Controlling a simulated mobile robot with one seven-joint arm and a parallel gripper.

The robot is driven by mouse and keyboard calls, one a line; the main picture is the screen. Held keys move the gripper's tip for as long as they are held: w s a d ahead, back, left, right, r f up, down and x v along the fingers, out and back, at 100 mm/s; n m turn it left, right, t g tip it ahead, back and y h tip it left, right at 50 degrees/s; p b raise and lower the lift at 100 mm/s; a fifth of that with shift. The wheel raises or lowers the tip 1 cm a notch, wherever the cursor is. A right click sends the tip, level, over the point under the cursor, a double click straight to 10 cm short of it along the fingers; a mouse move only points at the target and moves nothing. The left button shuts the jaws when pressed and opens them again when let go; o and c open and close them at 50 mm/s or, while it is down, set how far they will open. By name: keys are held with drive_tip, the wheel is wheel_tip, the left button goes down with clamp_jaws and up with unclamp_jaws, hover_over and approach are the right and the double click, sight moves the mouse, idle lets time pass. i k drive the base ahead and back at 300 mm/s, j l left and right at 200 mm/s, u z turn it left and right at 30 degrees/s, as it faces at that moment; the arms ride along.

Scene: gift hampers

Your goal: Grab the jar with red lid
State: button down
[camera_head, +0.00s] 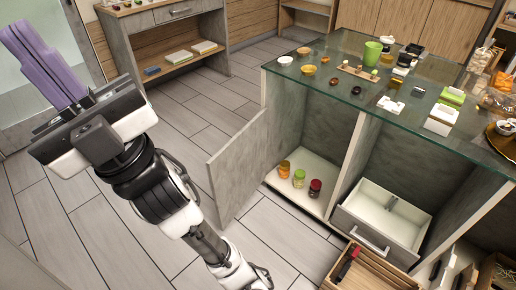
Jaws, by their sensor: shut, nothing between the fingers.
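The jar with the red lid (315,188) stands upright on the white floor of an open cabinet compartment, right of two other jars. A jar with a green lid (298,178) stands beside it, and an orange jar (284,169) is at the left. My gripper (20,38) is at the upper left, with long purple fingers pointing up and left. It is shut and empty, far from the jars and outside the cabinet.
An open grey cabinet door (238,168) stands left of the compartment. A pulled-out drawer (383,218) is to the right, with a wooden crate (370,272) below. The glass counter (335,112) above holds bowls, a green cup and small items. The tiled floor at left is clear.

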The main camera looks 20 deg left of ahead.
sight(314, 189)
drive_tip(key=i+j+z, duration=0.35)
drive_tip(key=j, duration=1.05)
drive_tip(key=i+j+z, duration=0.1)
drive_tip(key=j+z, duration=0.25)
drive_tip(key=j, duration=1.05)
drive_tip(key=j+z, duration=0.4)
drive_tip(key=j, duration=1)
drive_tip(key=k, duration=0.05)
